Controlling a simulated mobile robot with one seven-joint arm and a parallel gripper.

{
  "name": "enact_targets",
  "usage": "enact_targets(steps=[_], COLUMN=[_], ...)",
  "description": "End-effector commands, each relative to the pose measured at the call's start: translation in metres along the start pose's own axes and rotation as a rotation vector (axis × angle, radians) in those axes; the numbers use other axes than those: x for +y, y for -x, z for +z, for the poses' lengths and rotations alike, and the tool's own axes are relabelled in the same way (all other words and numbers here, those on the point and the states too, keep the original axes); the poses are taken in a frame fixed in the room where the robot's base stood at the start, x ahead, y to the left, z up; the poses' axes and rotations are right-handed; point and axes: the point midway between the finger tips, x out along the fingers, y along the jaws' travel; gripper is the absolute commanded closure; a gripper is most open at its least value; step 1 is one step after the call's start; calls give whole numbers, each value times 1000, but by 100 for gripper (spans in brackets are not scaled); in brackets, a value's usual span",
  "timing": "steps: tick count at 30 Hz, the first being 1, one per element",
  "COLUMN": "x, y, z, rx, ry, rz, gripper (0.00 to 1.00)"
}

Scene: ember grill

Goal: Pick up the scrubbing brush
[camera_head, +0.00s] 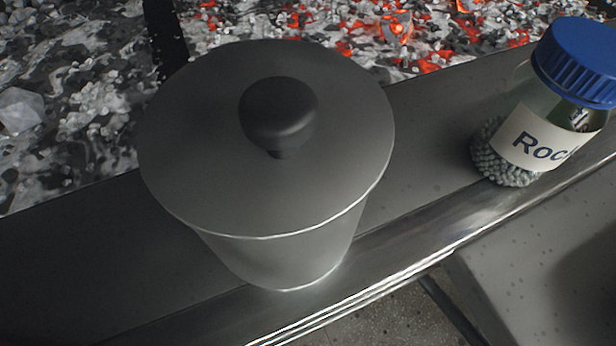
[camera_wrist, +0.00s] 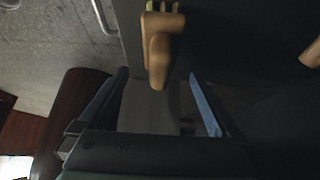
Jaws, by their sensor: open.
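I cannot make out a scrubbing brush for sure in either view. In the wrist view, a tan, wooden-looking object (camera_wrist: 157,48) with a narrow lower end and a notched, partly yellowish top shows at the top centre. I cannot tell whether it is the brush. My gripper (camera_wrist: 158,75) is open in the wrist view, one finger on each side, with nothing seen held between them. The tan object's lower end shows between and just beyond the fingertips; I cannot tell how far off it is. My gripper is not in the head view.
In the head view, a grey lidded pot (camera_head: 275,255) stands on a dark metal ledge (camera_head: 425,130). A blue-capped jar (camera_head: 545,115) of pellets stands to its right. Glowing embers (camera_head: 400,28) lie behind. Another tan piece (camera_wrist: 311,54) shows at the wrist view's right edge.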

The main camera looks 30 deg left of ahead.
Motion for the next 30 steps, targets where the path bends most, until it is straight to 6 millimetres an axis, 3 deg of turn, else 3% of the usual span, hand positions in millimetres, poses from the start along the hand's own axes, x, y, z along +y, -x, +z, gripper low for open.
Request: enact_targets(steps=[11, 19, 30], x=[0, 0, 0], y=[-48, -49, -49], z=[2, 0, 0], rx=[0, 0, 0], ry=[0, 0, 0], rz=[3, 0, 0], gripper=[2, 4, 70])
